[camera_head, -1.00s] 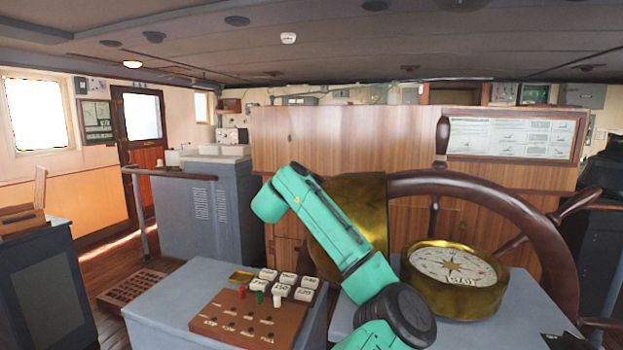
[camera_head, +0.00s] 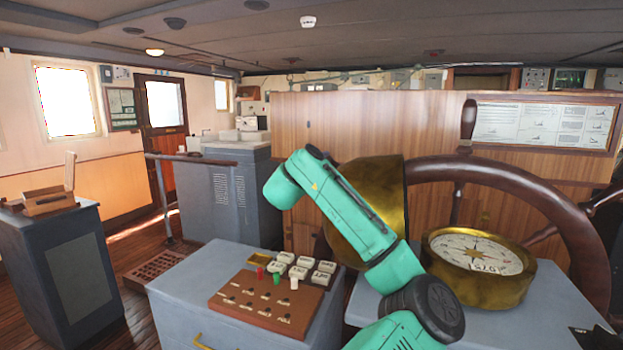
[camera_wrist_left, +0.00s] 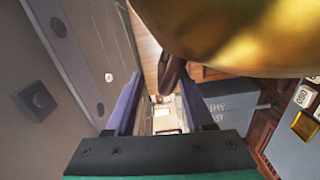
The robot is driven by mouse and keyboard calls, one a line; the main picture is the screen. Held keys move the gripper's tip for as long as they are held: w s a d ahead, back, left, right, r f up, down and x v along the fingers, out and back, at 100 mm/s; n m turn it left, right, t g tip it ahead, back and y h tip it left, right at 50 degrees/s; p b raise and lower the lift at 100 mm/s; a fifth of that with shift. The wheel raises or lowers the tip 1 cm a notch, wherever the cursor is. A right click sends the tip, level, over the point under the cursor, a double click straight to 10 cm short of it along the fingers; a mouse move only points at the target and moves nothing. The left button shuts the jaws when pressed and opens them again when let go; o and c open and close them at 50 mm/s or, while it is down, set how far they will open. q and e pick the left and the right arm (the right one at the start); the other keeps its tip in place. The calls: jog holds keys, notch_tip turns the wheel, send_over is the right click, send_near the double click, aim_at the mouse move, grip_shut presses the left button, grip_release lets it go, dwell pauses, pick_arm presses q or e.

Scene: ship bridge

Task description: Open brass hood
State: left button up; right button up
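The brass hood (camera_head: 395,197) stands tipped up on its side at the left of the round brass compass (camera_head: 480,292), whose white dial face is uncovered. My teal arm crosses in front of the hood in the head view and hides part of it. In the left wrist view the hood (camera_wrist_left: 225,40) fills the top right, very close to the fingers. My left gripper (camera_wrist_left: 160,92) is open with nothing between its fingers; I cannot tell whether a finger touches the hood. It cannot be made out in the head view. My right gripper is in neither view.
A large wooden steering wheel (camera_head: 540,190) arches behind the compass. A grey console (camera_head: 200,290) with a brown button panel (camera_head: 255,305) stands to the left. A wood-panelled cabinet (camera_head: 360,115) closes off the back. Open floor lies between the left consoles.

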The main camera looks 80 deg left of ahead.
pick_arm(q)
jog(key=b+v, duration=0.3)
jog(key=v, duration=0.8)
jog(key=shift+d, duration=0.1)
